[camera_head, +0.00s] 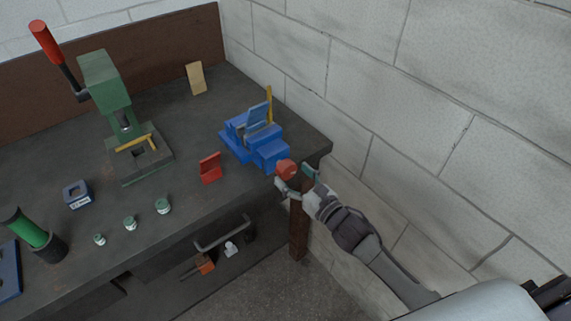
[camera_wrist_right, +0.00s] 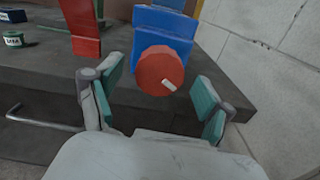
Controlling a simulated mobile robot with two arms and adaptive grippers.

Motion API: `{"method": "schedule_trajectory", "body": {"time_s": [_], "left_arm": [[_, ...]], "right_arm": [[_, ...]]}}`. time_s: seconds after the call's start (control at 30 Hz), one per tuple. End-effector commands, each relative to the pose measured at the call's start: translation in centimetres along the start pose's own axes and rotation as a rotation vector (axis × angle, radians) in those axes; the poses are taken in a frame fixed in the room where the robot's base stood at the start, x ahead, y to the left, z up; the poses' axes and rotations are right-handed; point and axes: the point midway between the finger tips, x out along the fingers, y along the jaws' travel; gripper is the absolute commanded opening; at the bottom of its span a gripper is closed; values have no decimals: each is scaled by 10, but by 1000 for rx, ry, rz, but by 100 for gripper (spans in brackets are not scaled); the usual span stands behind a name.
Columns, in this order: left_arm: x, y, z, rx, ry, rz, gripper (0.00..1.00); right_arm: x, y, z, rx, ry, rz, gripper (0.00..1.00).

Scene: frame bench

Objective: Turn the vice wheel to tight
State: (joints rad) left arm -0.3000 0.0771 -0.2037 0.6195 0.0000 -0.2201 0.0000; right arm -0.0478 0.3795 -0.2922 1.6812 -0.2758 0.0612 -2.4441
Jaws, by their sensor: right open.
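The blue vice (camera_head: 254,137) stands on the bench near its right corner. Its red wheel (camera_head: 286,168) faces out past the front edge, and a yellow upright piece (camera_head: 269,103) rises at the vice's back. My right gripper (camera_head: 297,184) is at the wheel. In the right wrist view the red wheel (camera_wrist_right: 159,70) with a white mark sits between and just beyond the spread green-padded fingers of the right gripper (camera_wrist_right: 158,101). The fingers look apart from the wheel on both sides. The blue vice body (camera_wrist_right: 163,30) shows behind it. My left gripper is not in view.
The dark bench (camera_head: 185,130) holds a red block (camera_head: 210,168), a green press (camera_head: 115,110) with a red handle, several small tins and a tan block (camera_head: 196,78). A white block wall (camera_head: 380,70) stands close on the right. A drawer handle (camera_head: 222,234) projects below the bench top.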

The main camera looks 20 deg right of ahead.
Motion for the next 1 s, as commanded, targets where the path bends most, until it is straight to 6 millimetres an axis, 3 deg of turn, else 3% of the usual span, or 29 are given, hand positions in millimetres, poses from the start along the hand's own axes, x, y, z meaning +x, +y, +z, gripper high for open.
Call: {"method": "schedule_trajectory", "body": {"time_s": [0.2, 0.6, 0.9, 1.0], "left_arm": [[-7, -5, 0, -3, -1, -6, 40], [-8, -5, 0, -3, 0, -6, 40], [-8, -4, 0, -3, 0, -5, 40], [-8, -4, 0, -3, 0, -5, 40]], "right_arm": [[29, 0, 1, 1, -1, 0, 80], [36, 0, 0, 1, 1, 1, 80], [35, 0, 0, 1, 1, 0, 30], [35, 0, 0, 1, 1, 0, 19]]}}
